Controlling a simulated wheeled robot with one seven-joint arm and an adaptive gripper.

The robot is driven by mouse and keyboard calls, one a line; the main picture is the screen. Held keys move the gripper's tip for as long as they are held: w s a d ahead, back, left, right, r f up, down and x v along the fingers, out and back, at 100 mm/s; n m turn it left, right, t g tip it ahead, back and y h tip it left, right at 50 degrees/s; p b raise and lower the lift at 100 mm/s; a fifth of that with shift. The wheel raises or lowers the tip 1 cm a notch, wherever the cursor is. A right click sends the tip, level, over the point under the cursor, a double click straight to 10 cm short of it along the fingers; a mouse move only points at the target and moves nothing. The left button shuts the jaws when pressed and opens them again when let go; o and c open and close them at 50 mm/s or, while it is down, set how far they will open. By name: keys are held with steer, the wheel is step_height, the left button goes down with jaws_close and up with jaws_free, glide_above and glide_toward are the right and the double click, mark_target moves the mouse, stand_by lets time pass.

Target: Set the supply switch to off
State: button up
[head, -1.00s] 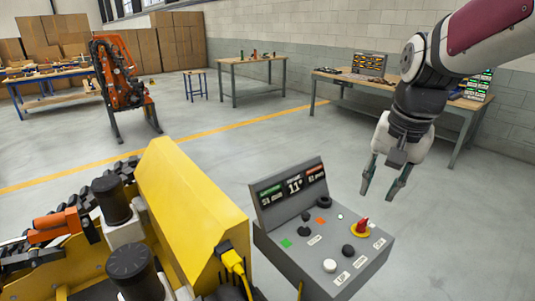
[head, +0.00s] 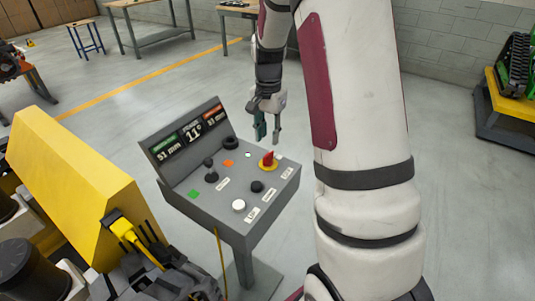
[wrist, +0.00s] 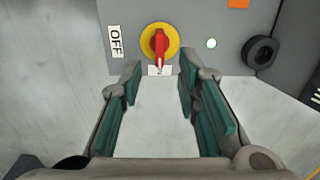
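The supply switch is a red handle on a yellow round base (head: 268,161), at the right side of the grey control panel (head: 222,190) in the head view. In the wrist view the red handle (wrist: 160,44) points along the picture's vertical, with a label marked OFF (wrist: 115,41) to its left and a small white label below it. My gripper (head: 268,142) hangs just beyond the switch in the head view. In the wrist view its teal-padded fingers (wrist: 158,82) are apart, with nothing between them, and the switch lies ahead of the fingertips, not touched.
The panel also bears a black joystick (head: 210,172), a white button (head: 238,205), a black knob (head: 257,187) and a black ring-shaped knob (head: 231,143). A yellow machine housing (head: 75,185) stands left of the panel.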

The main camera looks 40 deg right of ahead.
mark_target(268, 154)
step_height(268, 154, down, 8)
steer(key=shift+f, duration=0.1)
stand_by(0.4)
jaws_close()
